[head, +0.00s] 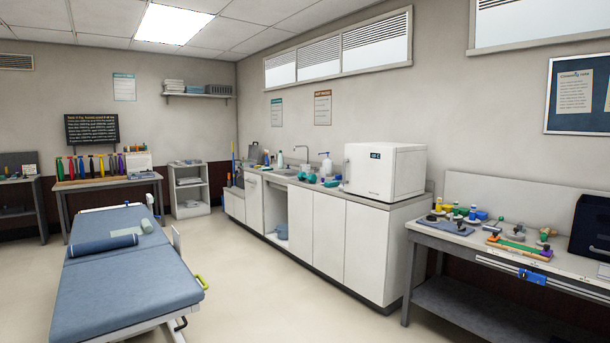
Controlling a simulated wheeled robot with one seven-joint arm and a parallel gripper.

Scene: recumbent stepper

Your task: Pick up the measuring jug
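I cannot make out a measuring jug for sure in the head view. A cluster of small items stands on the long white counter (345,203) along the right wall, too small to name each with certainty. Among them are teal items (310,178) near a white box-shaped appliance (384,172), and a pale bottle (327,164) beside them. My gripper is not in view.
A blue treatment couch (125,285) fills the lower left. A workbench (500,245) with colourful small items stands at the right. Another bench (107,183) with colourful upright items is at the back left. The floor (270,300) between couch and counter is clear.

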